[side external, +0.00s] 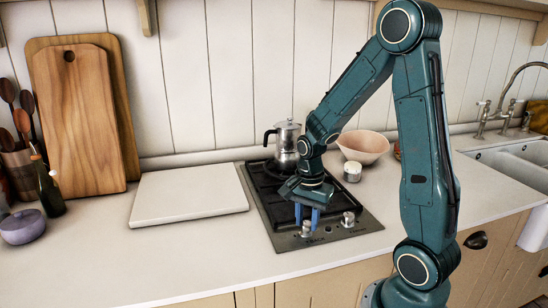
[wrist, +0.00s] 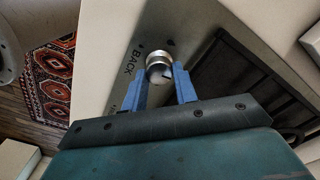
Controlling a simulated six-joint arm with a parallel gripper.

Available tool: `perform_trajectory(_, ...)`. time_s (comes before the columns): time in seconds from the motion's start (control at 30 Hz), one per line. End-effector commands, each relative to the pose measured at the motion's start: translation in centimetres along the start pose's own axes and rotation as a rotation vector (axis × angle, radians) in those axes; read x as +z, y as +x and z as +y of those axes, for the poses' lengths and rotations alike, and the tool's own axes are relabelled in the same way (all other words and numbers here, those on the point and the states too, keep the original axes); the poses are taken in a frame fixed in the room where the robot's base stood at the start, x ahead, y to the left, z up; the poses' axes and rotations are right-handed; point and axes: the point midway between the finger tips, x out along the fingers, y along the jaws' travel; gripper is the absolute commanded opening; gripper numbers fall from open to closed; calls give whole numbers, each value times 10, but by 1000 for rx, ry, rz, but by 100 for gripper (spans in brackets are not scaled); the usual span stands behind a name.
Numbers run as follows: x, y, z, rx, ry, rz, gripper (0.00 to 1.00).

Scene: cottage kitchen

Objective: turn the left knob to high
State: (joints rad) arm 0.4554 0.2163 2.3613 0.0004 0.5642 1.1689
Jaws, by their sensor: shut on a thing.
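The left knob (side external: 307,229) is a small silver cylinder on the front metal strip of the black-grated hob (side external: 291,239). My gripper (side external: 307,217) points down over it, with its blue fingers shut on the knob's sides. In the wrist view the knob (wrist: 158,65) sits between the two fingertips (wrist: 161,76), with the word BACK printed beside it. The right knob (side external: 348,218) stands apart on the same strip, free of my gripper. The left knob's setting cannot be read, as its marks are small and partly hidden.
A moka pot (side external: 287,142) stands at the back of the hob. A pink bowl (side external: 363,147) and a small white-topped jar (side external: 352,172) are to its right. A white slab (side external: 188,194) lies left of the hob. The counter front left is clear.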

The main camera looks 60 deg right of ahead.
Motion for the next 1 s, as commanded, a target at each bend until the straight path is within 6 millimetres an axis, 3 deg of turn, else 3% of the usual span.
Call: perform_trajectory(1.0,1,0,-2,-1,-898,0,6)
